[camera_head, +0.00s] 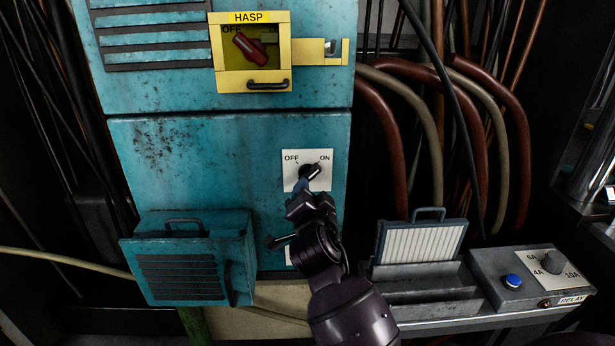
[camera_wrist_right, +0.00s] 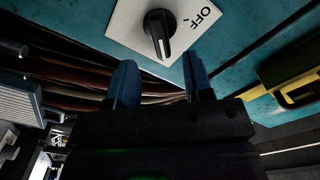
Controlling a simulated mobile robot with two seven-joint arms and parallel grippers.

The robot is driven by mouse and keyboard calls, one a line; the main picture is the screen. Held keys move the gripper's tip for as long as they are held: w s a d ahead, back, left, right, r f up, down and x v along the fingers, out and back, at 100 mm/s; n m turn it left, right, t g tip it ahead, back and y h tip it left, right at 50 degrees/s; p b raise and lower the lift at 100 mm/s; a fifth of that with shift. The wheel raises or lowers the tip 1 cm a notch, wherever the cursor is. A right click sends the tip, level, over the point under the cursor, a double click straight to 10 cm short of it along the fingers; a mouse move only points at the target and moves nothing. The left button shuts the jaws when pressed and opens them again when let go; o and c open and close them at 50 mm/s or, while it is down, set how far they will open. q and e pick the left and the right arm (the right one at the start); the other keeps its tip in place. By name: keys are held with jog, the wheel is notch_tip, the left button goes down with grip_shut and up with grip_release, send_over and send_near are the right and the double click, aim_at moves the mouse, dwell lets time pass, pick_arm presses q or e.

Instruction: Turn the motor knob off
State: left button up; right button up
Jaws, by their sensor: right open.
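The knob (camera_head: 311,172) is black with a pale pointer line and sits on a white plate (camera_head: 293,180) marked OFF and ON, on the lower blue cabinet. Its pointer is turned up and right, towards ON. My right gripper (camera_head: 306,188) is just below the knob and hides the lower plate. In the right wrist view the knob (camera_wrist_right: 158,30) lies ahead of the fingertips (camera_wrist_right: 161,76), roughly centred between them. The fingers are open, with nothing between them; I see no contact. I cannot read a motor label. My left gripper is out of view.
Above is a yellow HASP box (camera_head: 224,75) with a red switch (camera_head: 250,48). A vented blue box (camera_head: 183,262) juts out at lower left.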

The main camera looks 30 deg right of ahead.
aim_at(310, 175)
jog(key=x, duration=0.7)
jog(key=shift+w+d, duration=0.1)
jog(key=shift+w, duration=0.15)
jog(key=shift+c, duration=0.5)
grip_shut()
